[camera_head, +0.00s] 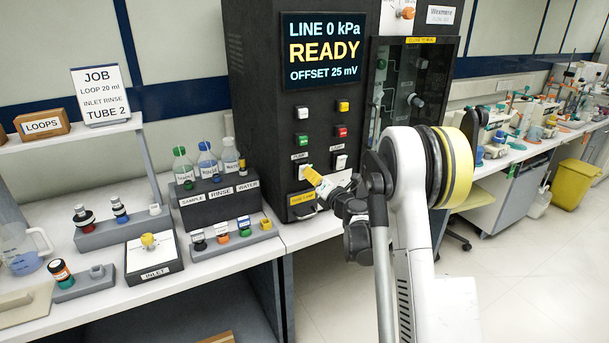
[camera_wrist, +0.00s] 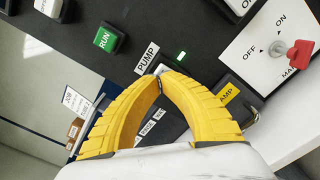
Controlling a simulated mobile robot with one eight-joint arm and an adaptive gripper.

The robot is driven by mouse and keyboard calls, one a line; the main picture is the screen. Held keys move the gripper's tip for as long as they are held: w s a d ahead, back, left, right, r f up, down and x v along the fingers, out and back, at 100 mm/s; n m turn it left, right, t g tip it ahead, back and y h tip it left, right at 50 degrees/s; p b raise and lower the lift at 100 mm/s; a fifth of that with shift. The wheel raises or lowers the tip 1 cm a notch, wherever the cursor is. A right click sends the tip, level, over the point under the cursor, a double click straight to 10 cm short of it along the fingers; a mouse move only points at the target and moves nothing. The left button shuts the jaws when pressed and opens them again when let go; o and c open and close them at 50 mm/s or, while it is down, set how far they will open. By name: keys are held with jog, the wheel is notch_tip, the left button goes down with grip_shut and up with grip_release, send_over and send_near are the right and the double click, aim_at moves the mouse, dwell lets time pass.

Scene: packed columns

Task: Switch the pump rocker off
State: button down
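The pump rocker (camera_head: 304,171) sits low on the black instrument's front, below the green button. In the wrist view the PUMP label (camera_wrist: 147,57) and a lit green lamp (camera_wrist: 181,56) lie just beyond my fingertips. The rocker is mostly hidden there behind the tips, so its position is unreadable. My gripper (camera_head: 313,176) has yellow ribbed fingers pointing at the panel by the rocker. In the wrist view my gripper (camera_wrist: 160,74) looks shut, its tips together with nothing held between them. I cannot tell whether the tips touch the rocker.
The green RUN button (camera_wrist: 108,40) lies near the PUMP label. A white OFF/ON plate with a red key (camera_wrist: 300,50) is at the right in the wrist view. A second rocker (camera_head: 341,162) is right of the pump rocker. Bottles and small racks (camera_head: 110,237) fill the left bench.

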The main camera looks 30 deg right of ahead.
jog(key=shift+w, duration=1.3)
dwell(0.5)
jog(key=shift+s, duration=0.1)
jog(key=s+b, duration=0.1)
jog(key=s, duration=0.5)
jog(key=shift+s+b, duration=0.3)
jog(key=shift+s, duration=0.1)
jog(key=shift+r, duration=0.1)
jog(key=s+a+r+m+g+h, duration=0.25)
jog(key=s+r+m+h, duration=0.5)
jog(key=r+m, duration=0.7)
jog(key=s+a+f+m+g+y, duration=0.2)
jog(key=s+a+f+m, duration=0.2)
jog(key=s, duration=0.6)
jog(key=s+a+f+m+g+y, duration=0.2)
jog(key=s+a+f+m+g, duration=0.1)
jog(key=s+a, duration=0.5)
jog(key=s+a+f+m+g+y, duration=0.3)
jog(key=s+a+f+m, duration=0.3)
jog(key=s, duration=0.6)
jog(key=shift+s+a+f, duration=0.25)
jog(key=shift+a+f, duration=0.25)
jog(key=shift+f, duration=0.2)
